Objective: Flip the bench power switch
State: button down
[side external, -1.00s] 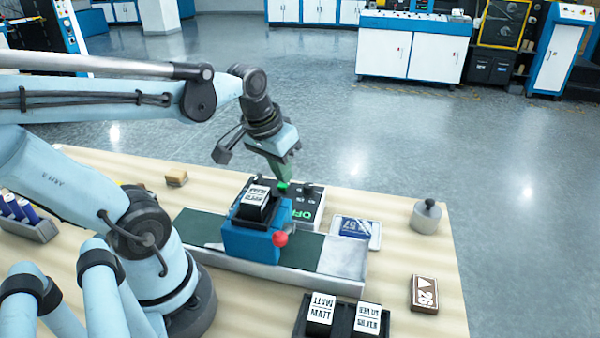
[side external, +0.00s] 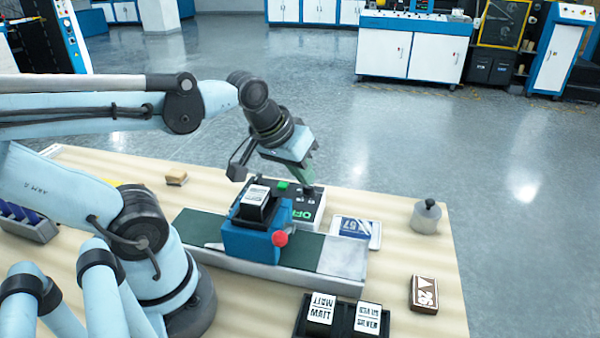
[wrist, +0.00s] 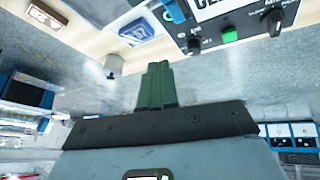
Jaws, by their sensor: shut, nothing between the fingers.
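A dark control box (side external: 310,214) with a green lit "OF…" readout stands on the bench behind the blue roller unit. Its top carries a green button (side external: 282,185) and dark knobs or toggles. In the wrist view the green button (wrist: 230,36) sits between two dark controls, one at left (wrist: 194,45) and one at right (wrist: 274,20); their small labels are too blurred to read. My gripper (side external: 307,183) is shut and empty, its green fingers at the box's far right end, close to a dark control. Contact cannot be told. The fingers also show in the wrist view (wrist: 159,66).
The blue roller unit (side external: 255,240) with a red knob stands on a green and grey bed in front of the box. A blue-and-white card tray (side external: 356,232) and a grey weight (side external: 426,217) are at right. Black bins (side external: 345,318) stand in front.

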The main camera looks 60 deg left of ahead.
jog(key=s+a+r+n+g, duration=0.3)
jog(key=s+a+n, duration=0.1)
jog(key=n, duration=0.7)
jog(key=s+a+r+n+g, duration=0.2)
jog(key=a+n, duration=0.4)
jog(key=n, duration=0.5)
jog(key=shift+s+r+g+h, duration=0.35)
jog(key=shift+s+r, duration=0.25)
jog(key=shift+s, duration=0.6)
jog(key=shift+a+f, duration=0.1)
jog(key=shift+f, duration=0.05)
notch_tip(320, 180, down, 14)
jog(key=shift+r, duration=0.15)
